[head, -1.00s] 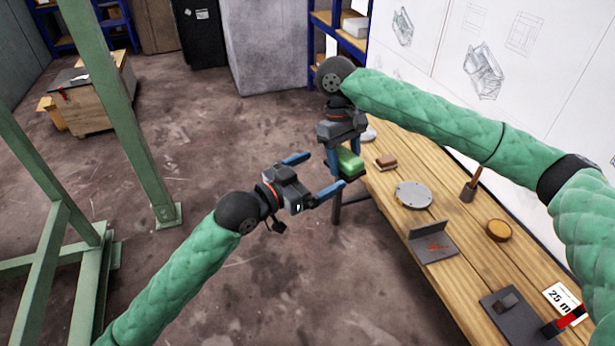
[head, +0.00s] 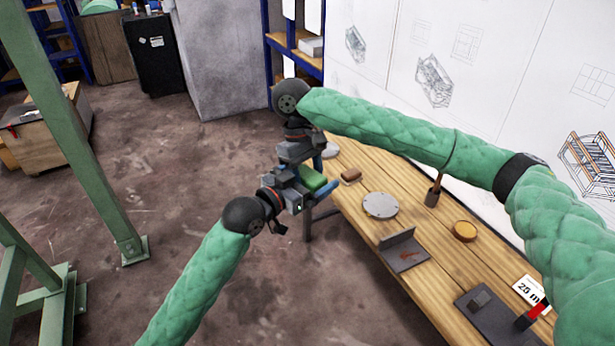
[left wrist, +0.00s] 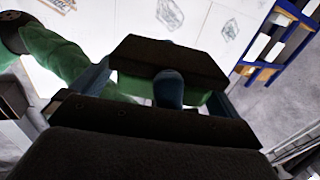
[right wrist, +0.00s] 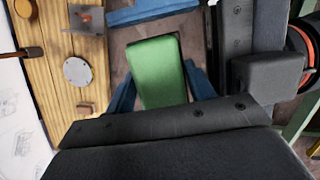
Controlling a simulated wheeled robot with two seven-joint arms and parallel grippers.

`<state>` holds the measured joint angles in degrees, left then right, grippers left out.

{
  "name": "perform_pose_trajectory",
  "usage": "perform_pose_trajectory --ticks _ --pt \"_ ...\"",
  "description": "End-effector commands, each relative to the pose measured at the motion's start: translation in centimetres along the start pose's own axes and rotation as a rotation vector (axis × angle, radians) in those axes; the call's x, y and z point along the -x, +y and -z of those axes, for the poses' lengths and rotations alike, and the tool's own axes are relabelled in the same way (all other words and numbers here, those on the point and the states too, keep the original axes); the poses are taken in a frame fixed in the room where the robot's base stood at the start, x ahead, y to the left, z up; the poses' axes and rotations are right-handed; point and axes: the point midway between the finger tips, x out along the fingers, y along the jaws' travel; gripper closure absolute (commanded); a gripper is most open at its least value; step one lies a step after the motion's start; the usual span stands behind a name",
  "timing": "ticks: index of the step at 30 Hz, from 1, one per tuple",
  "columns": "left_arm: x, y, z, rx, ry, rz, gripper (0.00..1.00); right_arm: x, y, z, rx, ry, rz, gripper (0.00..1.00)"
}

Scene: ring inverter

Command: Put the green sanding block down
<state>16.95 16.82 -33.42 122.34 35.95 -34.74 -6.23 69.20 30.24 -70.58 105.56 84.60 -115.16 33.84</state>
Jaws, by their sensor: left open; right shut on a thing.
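The green sanding block (head: 313,179) is in my right gripper (right wrist: 161,92), off the far left end of the workbench (head: 375,236). In the right wrist view the block (right wrist: 160,70) sits between that gripper's blue fingers. My left gripper (head: 318,176) is open and has come up to the block. In the left wrist view, green parts of the block (left wrist: 134,86) show between its fingers, partly hidden by my right gripper's dark body and blue finger. I cannot tell whether the left fingers touch the block.
On the bench are a small brown block (head: 350,175), a grey disc (head: 380,205), a brush in a holder (head: 433,190), an angled metal plate (head: 402,250) and a round orange-brown thing (head: 465,231). Green steel posts (head: 90,165) stand at the left.

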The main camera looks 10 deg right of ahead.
Motion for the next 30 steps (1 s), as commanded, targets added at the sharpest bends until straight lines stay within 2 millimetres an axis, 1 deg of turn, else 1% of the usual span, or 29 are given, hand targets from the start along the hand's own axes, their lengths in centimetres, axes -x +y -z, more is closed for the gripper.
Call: perform_pose_trajectory --ticks 2,6,8,9,10,11,12,14,15,24,26,30 --pt "0.0 0.0 0.0 0.000 0.000 0.000 0.00 0.0 0.0 0.0 0.000 0.000 0.000 0.83" --pt "0.0 0.0 0.0 0.000 0.000 0.000 0.28 0.0 0.0 0.0 0.000 0.000 0.000 0.83" --pt "0.0 0.0 0.0 0.000 0.000 0.000 0.39 0.0 0.0 0.0 0.000 0.000 0.000 0.83" --pt "0.0 0.0 0.0 0.000 0.000 -0.001 0.47 0.0 0.0 0.0 0.000 0.001 0.000 0.83" --pt "0.0 0.1 0.0 0.000 0.000 -0.001 0.47 0.0 0.0 0.0 0.000 0.001 0.000 0.83" --pt "0.0 0.1 0.0 0.000 0.001 -0.001 0.48 0.0 0.0 0.0 0.000 0.001 0.000 0.44" --pt "0.0 0.1 0.0 0.000 0.001 -0.001 0.48 0.0 0.0 0.0 0.000 0.001 0.000 0.36" --pt "0.0 0.1 0.0 0.000 0.001 -0.001 0.48 0.0 0.0 0.0 0.000 0.001 0.000 0.25" --pt "0.0 0.1 0.0 0.000 0.001 -0.001 0.48 0.0 0.0 0.0 0.000 0.001 0.000 0.21" --pt "0.0 0.0 0.0 0.000 0.000 0.000 0.48 0.3 -0.1 0.0 0.002 0.000 0.000 0.21" --pt "0.0 0.0 0.0 0.000 0.000 0.000 0.48 0.7 -0.1 0.0 0.002 0.001 0.000 0.21" --pt "0.0 0.0 0.0 0.001 -0.001 0.000 0.48 2.3 -0.1 0.1 0.002 0.002 -0.001 0.21"
